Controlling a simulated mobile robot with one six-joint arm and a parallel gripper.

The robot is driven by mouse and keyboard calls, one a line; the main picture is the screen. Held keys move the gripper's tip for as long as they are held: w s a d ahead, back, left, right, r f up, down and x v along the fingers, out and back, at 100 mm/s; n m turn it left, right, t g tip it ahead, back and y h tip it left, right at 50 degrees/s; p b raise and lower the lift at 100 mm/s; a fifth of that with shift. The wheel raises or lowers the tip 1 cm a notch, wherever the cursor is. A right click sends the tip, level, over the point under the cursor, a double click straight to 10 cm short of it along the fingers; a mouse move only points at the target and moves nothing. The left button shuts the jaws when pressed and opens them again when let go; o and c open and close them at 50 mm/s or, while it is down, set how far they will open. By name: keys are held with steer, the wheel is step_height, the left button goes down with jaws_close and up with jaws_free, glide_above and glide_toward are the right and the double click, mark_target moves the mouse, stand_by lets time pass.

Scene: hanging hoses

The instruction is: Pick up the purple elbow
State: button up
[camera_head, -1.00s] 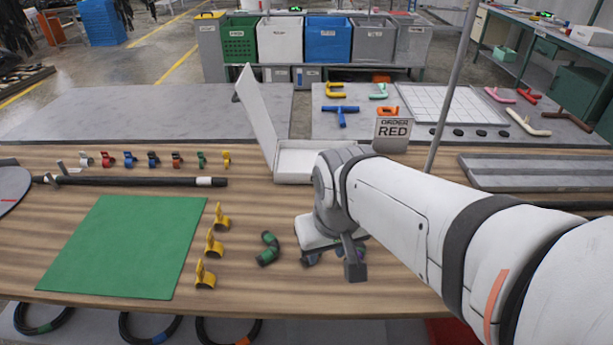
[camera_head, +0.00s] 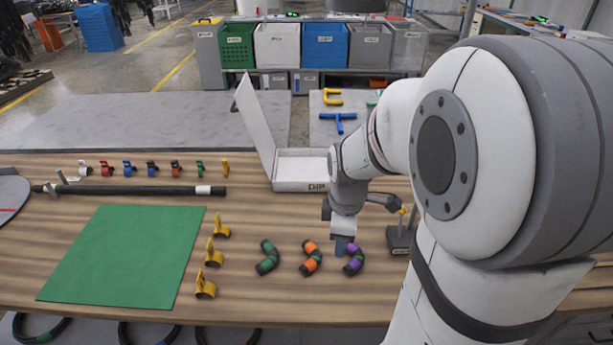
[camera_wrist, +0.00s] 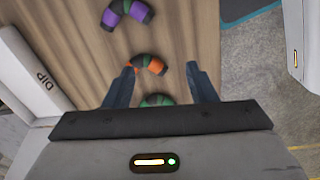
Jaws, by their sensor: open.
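The purple elbow (camera_head: 353,260), a short bent piece with purple ends and a dark middle, lies on the wooden table at the right end of a row of elbows. In the wrist view it shows at the top (camera_wrist: 126,13), beyond my fingertips. My gripper (camera_wrist: 161,82) is open and empty. In the head view its blue-grey finger (camera_head: 341,245) overlaps the purple elbow's upper left edge; its height above the table is hard to tell. The orange elbow (camera_head: 311,260) lies left of the purple one and shows near my fingertips in the wrist view (camera_wrist: 150,63).
A green elbow (camera_head: 267,258) lies left of the orange one. Several yellow clips (camera_head: 213,253) stand beside a green mat (camera_head: 125,255). A white open box (camera_head: 300,183) marked DIP stands behind. A dark stand (camera_head: 399,239) is right of the purple elbow.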

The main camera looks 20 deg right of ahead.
mark_target(353, 263)
steer(key=w+d+f+n, duration=0.1)
steer(key=d+f+n, duration=0.1)
steer(key=n, duration=0.1)
steer(key=w+d+f+n, duration=0.1)
steer(key=f+n, duration=0.2)
steer(key=w+d+f+n+g+p, duration=0.1)
steer(key=d+f+n, duration=0.1)
steer(key=n, duration=0.1)
steer(key=shift+w+d+f, duration=0.35)
steer(key=shift+w+f, duration=0.05)
steer(key=shift+f+n, duration=0.3)
steer(key=f, duration=0.4)
steer(key=s+f, duration=0.1)
steer(key=f, duration=0.1)
steer(key=shift+f+p, duration=0.1)
steer(key=shift+p, duration=0.2)
steer(key=shift+f, duration=0.55)
steer(key=shift+c, duration=0.3)
steer(key=c, duration=1)
